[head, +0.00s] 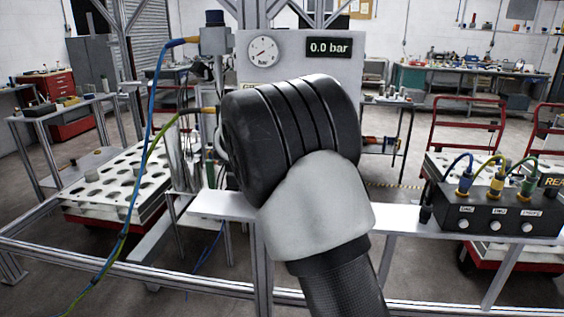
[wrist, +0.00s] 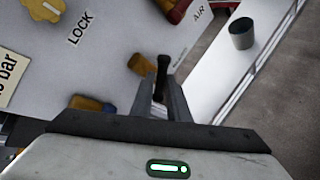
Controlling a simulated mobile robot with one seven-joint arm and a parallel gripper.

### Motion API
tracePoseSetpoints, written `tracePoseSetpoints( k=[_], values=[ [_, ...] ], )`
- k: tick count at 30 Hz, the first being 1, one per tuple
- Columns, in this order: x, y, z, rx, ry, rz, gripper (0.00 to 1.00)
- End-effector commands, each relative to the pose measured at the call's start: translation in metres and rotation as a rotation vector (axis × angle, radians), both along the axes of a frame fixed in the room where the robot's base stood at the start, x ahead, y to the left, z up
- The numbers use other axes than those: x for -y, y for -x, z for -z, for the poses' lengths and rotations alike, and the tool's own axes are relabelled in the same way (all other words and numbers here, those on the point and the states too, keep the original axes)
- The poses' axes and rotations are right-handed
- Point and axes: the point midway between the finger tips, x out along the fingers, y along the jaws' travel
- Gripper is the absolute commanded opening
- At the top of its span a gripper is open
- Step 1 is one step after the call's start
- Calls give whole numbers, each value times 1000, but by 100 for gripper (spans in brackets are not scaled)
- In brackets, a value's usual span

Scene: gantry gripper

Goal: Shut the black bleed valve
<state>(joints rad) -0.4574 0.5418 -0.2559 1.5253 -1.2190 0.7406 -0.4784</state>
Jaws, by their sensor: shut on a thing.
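The black bleed valve (wrist: 162,70) shows in the wrist view as a narrow black lever in front of the pale panel, with a brass fitting (wrist: 139,64) beside it. My gripper (wrist: 162,92) is shut on this lever, one finger on each side. The lever's lower part is hidden between the fingers. In the head view my arm covers the valve and gripper. The panel (head: 285,78) shows there behind my arm, with a round gauge (head: 262,51) and a display (head: 329,48) reading 0.0 bar.
The wrist view shows a yellow piece (wrist: 43,9) by the word LOCK, a red handle (wrist: 174,8) near AIR, another brass fitting (wrist: 91,104) and a grey cup (wrist: 242,33). In the head view, a black connector box (head: 492,211) stands right; hoses (head: 146,125) hang left.

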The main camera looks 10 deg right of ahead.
Motion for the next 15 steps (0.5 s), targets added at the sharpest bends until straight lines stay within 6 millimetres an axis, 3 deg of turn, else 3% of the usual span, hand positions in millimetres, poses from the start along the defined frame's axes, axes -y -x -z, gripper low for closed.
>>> tracePoseSetpoints(
  k=[15],
  values=[
    [7, 3, 0, 135, -417, 1, 0]
  ],
)
